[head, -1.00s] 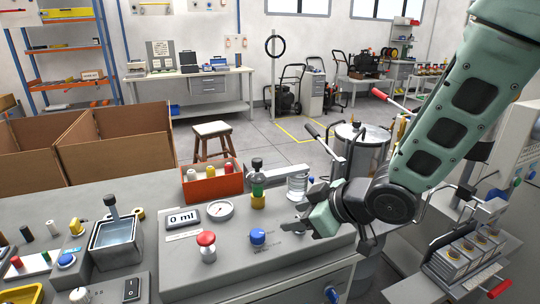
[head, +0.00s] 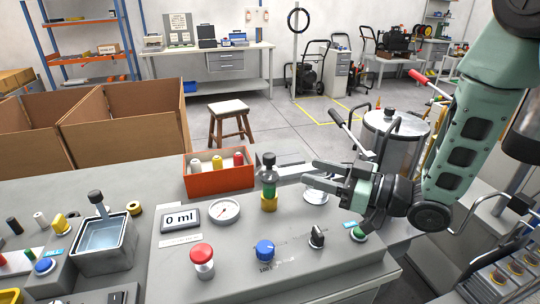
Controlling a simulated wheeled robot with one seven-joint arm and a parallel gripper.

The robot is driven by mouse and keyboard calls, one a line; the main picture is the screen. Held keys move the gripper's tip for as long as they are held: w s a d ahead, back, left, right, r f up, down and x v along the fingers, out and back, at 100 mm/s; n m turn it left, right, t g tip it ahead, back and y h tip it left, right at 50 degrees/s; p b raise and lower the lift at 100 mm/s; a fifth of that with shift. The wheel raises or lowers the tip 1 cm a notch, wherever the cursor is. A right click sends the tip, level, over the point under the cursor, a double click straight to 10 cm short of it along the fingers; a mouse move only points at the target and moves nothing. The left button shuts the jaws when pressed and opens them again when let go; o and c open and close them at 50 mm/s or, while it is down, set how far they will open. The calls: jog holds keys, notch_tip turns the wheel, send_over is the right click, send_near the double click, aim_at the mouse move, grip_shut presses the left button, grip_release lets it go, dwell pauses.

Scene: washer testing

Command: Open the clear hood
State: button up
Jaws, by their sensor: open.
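What looks like the clear hood (head: 316,196), a small see-through cylinder on a round pale base, stands on the grey test bench right of the green bottle. It is mostly hidden behind my gripper, so I cannot tell whether it is open or closed. My gripper (head: 308,171) points left, with its two fingers apart and nothing seen between them. The fingers overlap the upper part of the hood in the picture. I cannot tell whether they touch it.
The green bottle (head: 268,177) in a yellow collar stands close left of my fingertips. An orange bin (head: 220,181) with spools is behind it. A red button (head: 202,258), blue knob (head: 264,250) and gauge (head: 225,210) lie in front. A metal drum (head: 392,145) stands behind my wrist.

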aim_at(269, 155)
jog(key=p+x, duration=0.1)
jog(key=x, duration=1.1)
jog(key=shift+p, duration=0.35)
grip_shut()
